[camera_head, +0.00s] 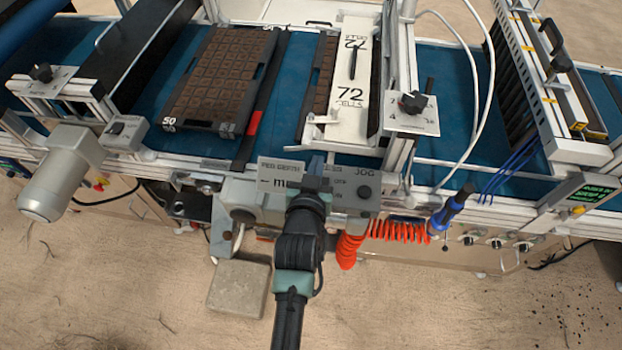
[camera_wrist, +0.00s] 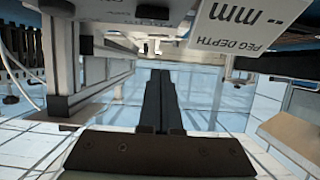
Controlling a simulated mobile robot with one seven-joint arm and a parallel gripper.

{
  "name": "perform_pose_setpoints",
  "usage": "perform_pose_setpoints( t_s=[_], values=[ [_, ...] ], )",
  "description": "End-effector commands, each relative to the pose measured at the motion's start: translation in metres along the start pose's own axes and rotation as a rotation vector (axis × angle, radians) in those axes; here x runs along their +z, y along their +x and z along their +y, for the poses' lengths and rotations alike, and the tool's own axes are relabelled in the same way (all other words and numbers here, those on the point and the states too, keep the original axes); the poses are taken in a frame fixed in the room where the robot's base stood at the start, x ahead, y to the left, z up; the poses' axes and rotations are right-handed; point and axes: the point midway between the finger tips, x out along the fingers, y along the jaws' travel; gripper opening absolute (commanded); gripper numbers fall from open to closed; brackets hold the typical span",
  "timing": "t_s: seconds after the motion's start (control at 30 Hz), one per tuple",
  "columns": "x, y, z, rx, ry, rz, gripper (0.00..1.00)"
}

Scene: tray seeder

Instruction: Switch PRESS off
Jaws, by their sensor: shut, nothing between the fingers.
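My gripper (camera_head: 315,162) is at the panel, over the area just left of that label, and hides any switch there. I cannot tell if it touches. In the wrist view my gripper (camera_wrist: 160,75) is shut and empty. The "PEG DEPTH -- mm" plate (camera_wrist: 245,22) is at its upper right. The PRESS switch's position cannot be seen.
A brown 50-cell tray (camera_head: 220,75) and a white 72-cell plate (camera_head: 350,75) lie over the blue belt (camera_head: 455,105). A red coiled hose (camera_head: 400,229) and blue-handled tool (camera_head: 450,210) hang right of my gripper. A grey motor (camera_head: 60,175) juts out at left.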

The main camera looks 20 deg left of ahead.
Motion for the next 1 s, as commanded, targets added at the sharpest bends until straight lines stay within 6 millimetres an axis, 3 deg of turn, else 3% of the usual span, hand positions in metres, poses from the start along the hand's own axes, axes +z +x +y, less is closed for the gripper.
perform_pose_setpoints(
  t_s=[0.3,0.5,1.0],
  values=[
    [-0.004,-0.052,0.000,0.001,0.001,0.003,0.00],
    [-0.007,-0.072,0.000,0.001,0.000,0.003,0.00],
    [-0.008,-0.078,0.001,0.001,-0.001,0.003,0.00]
  ],
)
